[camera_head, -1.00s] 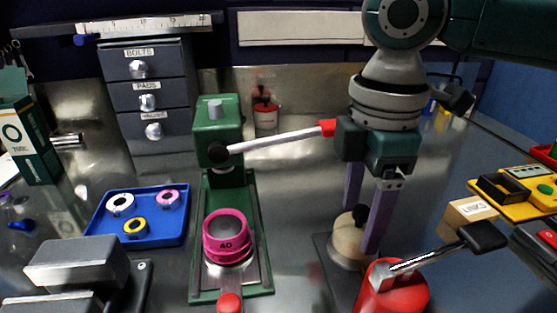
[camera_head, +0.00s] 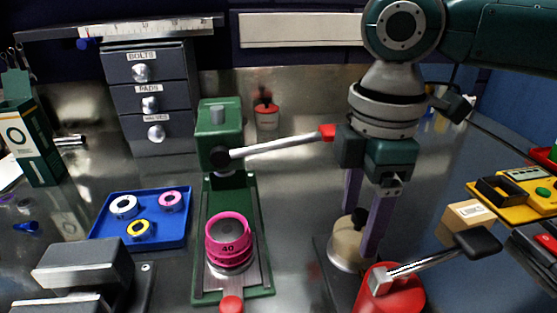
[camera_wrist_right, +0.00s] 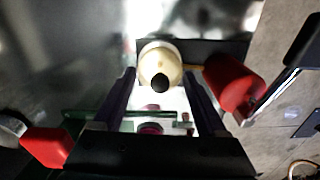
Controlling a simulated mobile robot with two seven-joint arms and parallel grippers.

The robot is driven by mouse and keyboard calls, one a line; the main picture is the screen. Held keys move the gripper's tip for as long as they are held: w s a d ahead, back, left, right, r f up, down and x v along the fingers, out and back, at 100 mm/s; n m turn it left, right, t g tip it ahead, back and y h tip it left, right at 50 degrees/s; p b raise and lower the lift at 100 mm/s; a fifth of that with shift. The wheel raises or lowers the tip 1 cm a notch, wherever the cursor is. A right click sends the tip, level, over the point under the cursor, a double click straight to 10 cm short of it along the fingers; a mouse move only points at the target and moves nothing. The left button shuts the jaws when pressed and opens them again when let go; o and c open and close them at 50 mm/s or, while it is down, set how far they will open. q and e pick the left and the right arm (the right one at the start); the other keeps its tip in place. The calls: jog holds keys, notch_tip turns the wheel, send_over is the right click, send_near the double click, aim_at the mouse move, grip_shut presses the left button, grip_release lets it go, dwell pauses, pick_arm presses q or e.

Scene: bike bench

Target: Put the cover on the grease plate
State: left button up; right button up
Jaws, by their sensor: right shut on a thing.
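The cover is a cream round piece (camera_head: 347,247) with a black knob (camera_head: 358,216). It sits at or just above a dark flat plate (camera_head: 325,262), which I take as the grease plate; any gap between them cannot be made out. My right gripper (camera_head: 361,234) points down with its purple fingers on either side of the cover, shut on it. In the right wrist view the cover (camera_wrist_right: 160,60) lies between the fingertips, and the dark plate (camera_wrist_right: 222,50) shows beside it. My left gripper is not in view.
Left of the gripper is a green press (camera_head: 215,130) with a long lever and a pink ring (camera_head: 228,232). A blue tray (camera_head: 172,233) holds ring parts.

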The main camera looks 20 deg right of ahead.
aim_at(361, 213)
jog(key=shift+p, duration=0.4)
jog(key=shift+f+b, duration=0.35)
jog(key=shift+f, duration=0.3)
jog(key=o, duration=1)
jog(key=shift+o, duration=0.2)
jog(key=shift+r, duration=0.1)
notch_tip(361, 213, up, 11)
jog(key=p, duration=1.3)
